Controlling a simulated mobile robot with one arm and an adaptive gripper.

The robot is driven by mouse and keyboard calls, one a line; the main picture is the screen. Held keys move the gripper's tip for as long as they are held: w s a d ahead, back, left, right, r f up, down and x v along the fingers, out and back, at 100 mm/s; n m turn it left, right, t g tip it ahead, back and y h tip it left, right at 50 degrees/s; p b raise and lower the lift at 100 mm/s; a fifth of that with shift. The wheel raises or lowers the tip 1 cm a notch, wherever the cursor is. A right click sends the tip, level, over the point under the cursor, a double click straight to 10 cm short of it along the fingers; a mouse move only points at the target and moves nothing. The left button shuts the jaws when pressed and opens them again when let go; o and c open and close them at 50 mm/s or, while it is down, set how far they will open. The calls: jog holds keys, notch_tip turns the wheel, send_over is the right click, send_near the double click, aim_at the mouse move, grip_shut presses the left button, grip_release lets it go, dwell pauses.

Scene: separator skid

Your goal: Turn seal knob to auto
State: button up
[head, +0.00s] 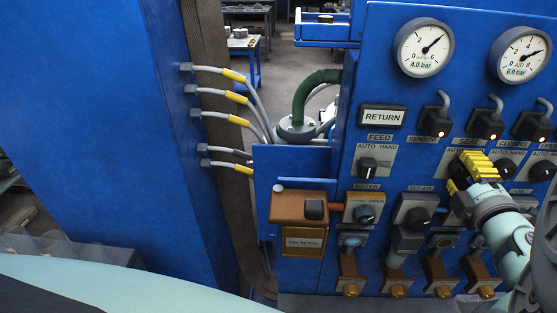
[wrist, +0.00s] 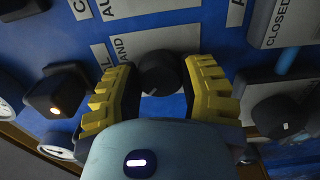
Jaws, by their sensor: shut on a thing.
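The seal knob is a black rotary knob on the blue panel (head: 352,150), under the SEAL label (head: 466,142). In the head view my gripper (head: 472,168), with yellow ribbed fingers, covers it. In the wrist view the dark round knob (wrist: 160,72) sits between the two yellow fingertips of my gripper (wrist: 160,90), which is shut on it. The word HAND shows beside the knob in the wrist view. The AUTO end of its label is mostly hidden, and I cannot tell which way the knob points.
The feed knob (head: 368,167) sits to the left. Sensor plugs with lit lamps (head: 437,121) and gauges (head: 424,48) are above. Valves and brass fittings (head: 396,291) crowd the panel below. A blue cabinet (head: 105,115) with several cables stands at left.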

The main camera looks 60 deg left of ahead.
jog(key=o, duration=1.2)
jog(key=shift+w, duration=0.1)
jog(key=shift+d, duration=0.15)
jog(key=shift+v, duration=5.95)
